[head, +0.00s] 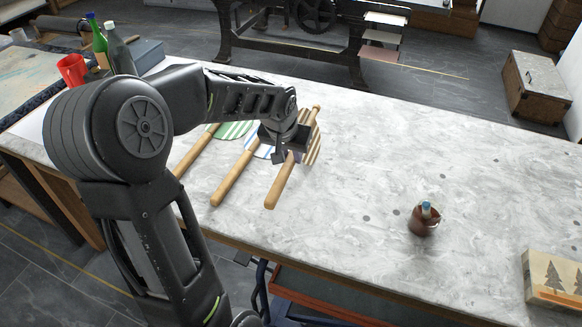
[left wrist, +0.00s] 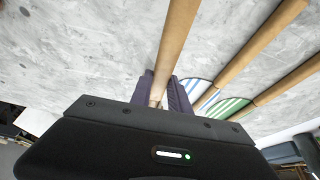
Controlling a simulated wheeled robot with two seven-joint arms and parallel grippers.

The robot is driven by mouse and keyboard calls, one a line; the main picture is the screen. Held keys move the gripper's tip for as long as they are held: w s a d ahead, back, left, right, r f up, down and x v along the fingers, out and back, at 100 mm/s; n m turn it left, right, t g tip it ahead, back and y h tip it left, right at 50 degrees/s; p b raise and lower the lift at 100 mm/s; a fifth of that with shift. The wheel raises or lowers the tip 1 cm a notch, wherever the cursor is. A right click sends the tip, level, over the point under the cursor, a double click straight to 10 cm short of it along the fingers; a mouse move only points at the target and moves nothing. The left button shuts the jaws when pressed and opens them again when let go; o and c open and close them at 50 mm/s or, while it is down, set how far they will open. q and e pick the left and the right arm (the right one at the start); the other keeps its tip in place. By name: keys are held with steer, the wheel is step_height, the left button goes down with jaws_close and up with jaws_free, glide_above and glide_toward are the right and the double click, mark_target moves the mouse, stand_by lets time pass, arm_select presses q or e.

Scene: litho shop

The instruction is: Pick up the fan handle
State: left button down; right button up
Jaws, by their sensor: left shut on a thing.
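Three fans with long wooden handles show in the head view, side by side on the pale stone table. The rightmost, with a brown-striped leaf, has its handle (head: 280,186) between the fingers of my left gripper (head: 287,152). In the left wrist view this handle (left wrist: 176,42) runs into the dark fingers (left wrist: 165,96), which are shut on it. The blue-striped fan's handle (head: 232,178) and the green-striped fan's handle (head: 194,155) lie to its left, apart from it. I cannot tell whether the held handle still touches the table. My right gripper is not in view.
A brown pot with a blue-topped item (head: 424,219) stands on the right of the table (head: 360,170). A wooden block with tree shapes (head: 553,281) is at the right edge. Bottles (head: 98,42) and a red mug (head: 72,70) stand at the far left.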

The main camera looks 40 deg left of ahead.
arm_select(q)
steer(key=shift+r, duration=0.55)
steer(key=c, duration=1.8)
jaws_free()
jaws_close()
